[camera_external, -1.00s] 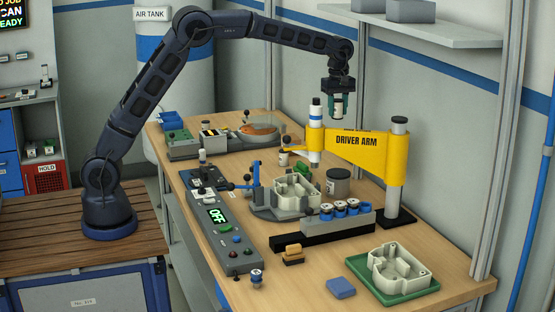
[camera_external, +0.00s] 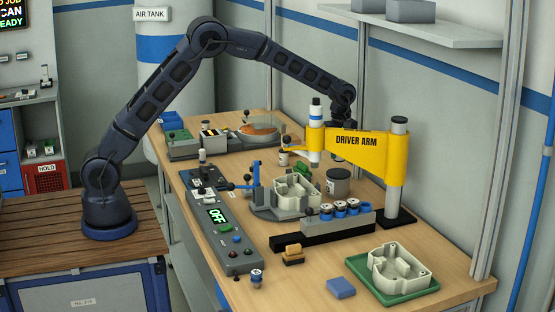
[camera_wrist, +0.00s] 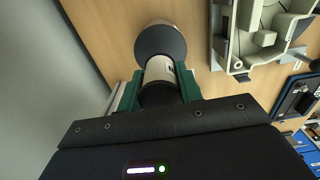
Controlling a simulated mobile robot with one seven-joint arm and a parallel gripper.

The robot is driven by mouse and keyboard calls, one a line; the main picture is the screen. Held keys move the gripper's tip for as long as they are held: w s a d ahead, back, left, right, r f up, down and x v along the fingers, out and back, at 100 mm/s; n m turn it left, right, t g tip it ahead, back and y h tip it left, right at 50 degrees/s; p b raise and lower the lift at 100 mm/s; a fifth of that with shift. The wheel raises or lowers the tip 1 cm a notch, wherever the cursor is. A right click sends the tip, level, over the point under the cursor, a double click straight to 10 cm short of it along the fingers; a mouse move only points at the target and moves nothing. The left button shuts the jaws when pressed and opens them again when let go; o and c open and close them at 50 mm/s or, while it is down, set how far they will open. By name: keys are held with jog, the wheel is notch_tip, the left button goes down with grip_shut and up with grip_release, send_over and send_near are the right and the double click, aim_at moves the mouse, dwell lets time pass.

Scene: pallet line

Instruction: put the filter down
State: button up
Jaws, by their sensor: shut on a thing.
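The filter (camera_wrist: 159,71) is a small cylinder with a whitish, labelled body and a dark near end. My gripper (camera_wrist: 158,88) is shut on it, with a green finger on each side. A wider grey round shape (camera_wrist: 160,42) lies just beyond the filter's far end; I cannot tell whether they touch. In the external view my gripper and the filter are hidden behind the yellow driver arm (camera_external: 357,145); only my dark wrist shows above it. A grey round canister (camera_external: 338,182) stands on the bench below the driver arm.
A pale housing (camera_external: 296,191) sits in a grey fixture left of the canister; a pale housing also shows in the wrist view (camera_wrist: 245,30). A rack (camera_external: 325,225) with blue-rimmed parts stands in front. Bare bench (camera_external: 440,245) lies at the right.

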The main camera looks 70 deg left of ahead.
aim_at(339, 173)
jog(key=shift+f, duration=2.4)
jog(key=shift+f, duration=0.1)
jog(key=o, duration=1)
jog(key=shift+c, duration=0.2)
